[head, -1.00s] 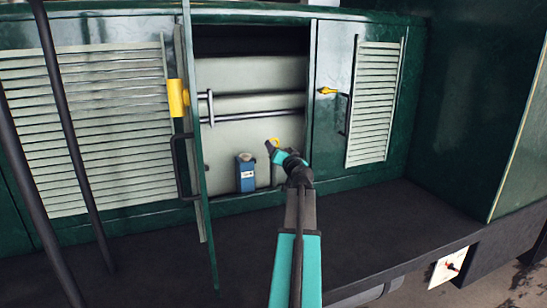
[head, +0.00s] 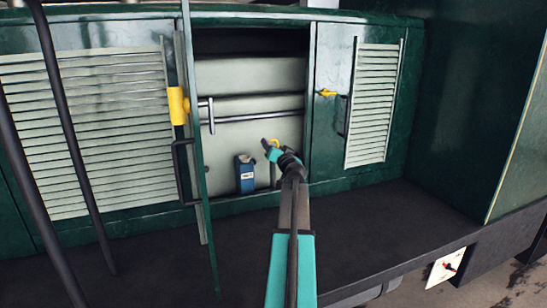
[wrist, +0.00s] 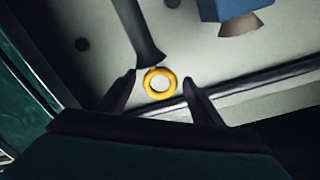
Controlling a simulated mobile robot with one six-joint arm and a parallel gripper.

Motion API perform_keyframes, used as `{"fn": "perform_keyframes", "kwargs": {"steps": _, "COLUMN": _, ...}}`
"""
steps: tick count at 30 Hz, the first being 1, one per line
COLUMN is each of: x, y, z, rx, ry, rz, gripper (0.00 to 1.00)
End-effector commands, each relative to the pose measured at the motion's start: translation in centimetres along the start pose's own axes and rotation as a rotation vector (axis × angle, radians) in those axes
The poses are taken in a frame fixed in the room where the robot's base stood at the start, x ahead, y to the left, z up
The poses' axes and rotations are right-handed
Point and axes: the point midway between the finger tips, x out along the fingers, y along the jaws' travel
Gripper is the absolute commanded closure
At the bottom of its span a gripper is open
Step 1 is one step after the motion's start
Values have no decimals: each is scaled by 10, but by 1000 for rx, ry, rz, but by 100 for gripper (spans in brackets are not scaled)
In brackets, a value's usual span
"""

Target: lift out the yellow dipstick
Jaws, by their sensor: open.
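The yellow dipstick shows as a yellow ring handle (wrist: 160,83) in the wrist view, at the end of a dark tube (wrist: 138,32). In the head view a bit of the yellow ring (head: 273,153) shows beside my gripper (head: 268,146), inside the open cabinet. My gripper (wrist: 158,82) is open, with one dark finger on either side of the ring in the wrist view. I cannot tell whether either finger touches it. The rest of the dipstick is hidden.
A blue box-like can (head: 245,174) stands left of my gripper in the cabinet. The open green door (head: 199,150) stands edge-on at left. A horizontal pipe (head: 260,116) crosses above. The dark ledge (head: 380,235) in front is clear.

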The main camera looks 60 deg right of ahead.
Motion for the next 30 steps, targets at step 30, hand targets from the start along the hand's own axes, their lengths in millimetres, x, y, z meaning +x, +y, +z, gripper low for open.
{"fn": "perform_keyframes", "kwargs": {"steps": 30, "x": 15, "y": 0, "z": 1, "rx": 0, "ry": -1, "rz": -1, "gripper": 72}}
